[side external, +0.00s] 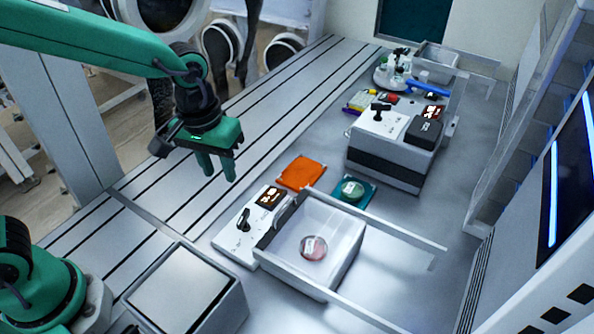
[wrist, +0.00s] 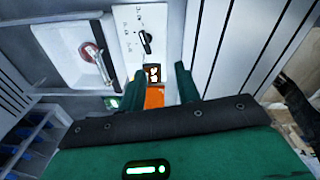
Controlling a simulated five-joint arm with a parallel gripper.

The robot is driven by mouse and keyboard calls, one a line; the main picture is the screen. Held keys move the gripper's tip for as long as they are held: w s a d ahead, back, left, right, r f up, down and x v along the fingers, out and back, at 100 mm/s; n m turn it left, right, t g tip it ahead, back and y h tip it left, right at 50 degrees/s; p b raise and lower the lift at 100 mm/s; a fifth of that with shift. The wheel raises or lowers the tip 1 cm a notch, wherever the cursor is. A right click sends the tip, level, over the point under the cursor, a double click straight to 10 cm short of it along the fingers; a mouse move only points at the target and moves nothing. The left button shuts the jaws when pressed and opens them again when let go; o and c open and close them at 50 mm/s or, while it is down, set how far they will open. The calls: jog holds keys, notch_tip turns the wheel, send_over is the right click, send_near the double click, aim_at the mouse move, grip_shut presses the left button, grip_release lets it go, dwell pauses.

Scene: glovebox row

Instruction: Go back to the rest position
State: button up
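My gripper (side external: 216,171) is green and hangs fingers-down over the slotted grey bench, left of the orange pad and clear of the surface. Its two fingers are apart with nothing between them. In the wrist view the gripper (wrist: 160,88) also shows an empty gap, with the orange pad (wrist: 154,97) and part of a small display visible beyond it. My arm reaches in from the upper left of the side view.
A white open drawer (side external: 345,222) holds a round dish (side external: 313,248) with reddish contents. A white machine (side external: 370,150) stands behind. The slotted bench is clear.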

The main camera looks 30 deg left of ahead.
jog(key=s+a+r+m+t, duration=0.2)
jog(key=s+a+r+t, duration=0.2)
jog(key=s+a+r, duration=0.4)
jog(key=s+a, duration=0.2)
jog(key=a, duration=0.3)
jog(key=shift+s+r+t, duration=0.3)
jog(key=shift+s+r, duration=0.05)
jog(key=shift+s, duration=0.05)
